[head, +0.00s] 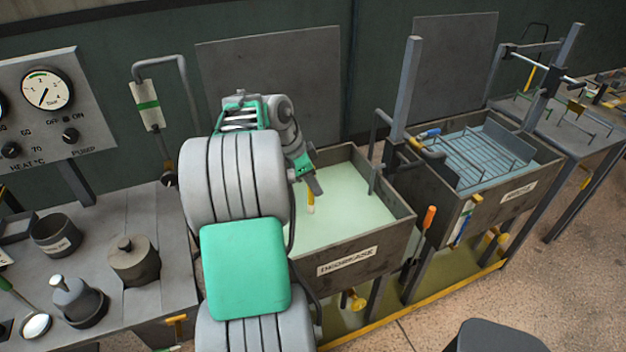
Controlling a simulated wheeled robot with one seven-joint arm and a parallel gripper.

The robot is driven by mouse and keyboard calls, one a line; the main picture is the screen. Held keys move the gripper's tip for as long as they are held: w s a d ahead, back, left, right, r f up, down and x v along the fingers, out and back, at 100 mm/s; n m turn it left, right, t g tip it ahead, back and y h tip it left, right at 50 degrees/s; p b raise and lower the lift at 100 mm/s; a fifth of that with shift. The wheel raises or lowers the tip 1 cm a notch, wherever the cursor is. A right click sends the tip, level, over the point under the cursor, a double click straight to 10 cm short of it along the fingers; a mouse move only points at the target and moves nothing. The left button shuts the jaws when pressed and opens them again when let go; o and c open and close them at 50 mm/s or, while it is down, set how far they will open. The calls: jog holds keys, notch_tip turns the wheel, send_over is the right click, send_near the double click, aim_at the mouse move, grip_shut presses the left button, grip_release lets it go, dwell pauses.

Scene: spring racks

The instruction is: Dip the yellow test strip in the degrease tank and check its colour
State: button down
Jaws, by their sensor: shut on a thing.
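My gripper (312,186) is shut on the yellow test strip (309,199), which points downward with a pale lower end. The degrease tank (385,247) is an open grey metal box with a label on its front and pale green liquid (352,203) inside. My gripper and the strip are over the left part of this tank. The strip's tip appears against the liquid; I cannot tell whether it touches the surface. My arm hides the tank's left side.
A second tank (515,207) with a wire rack (478,158) in bluish liquid stands to the right. A grey post (409,90) rises between the tanks. The left bench (175,240) holds lidded pots, a ladle and a gauge panel (45,100).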

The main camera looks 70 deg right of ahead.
notch_tip(320, 180, down, 19)
jog(key=b, duration=1.2)
jog(key=shift+r+b, duration=0.2)
jog(key=shift+b, duration=0.1)
dwell(1.4)
notch_tip(320, 180, up, 16)
jog(key=p, duration=1.1)
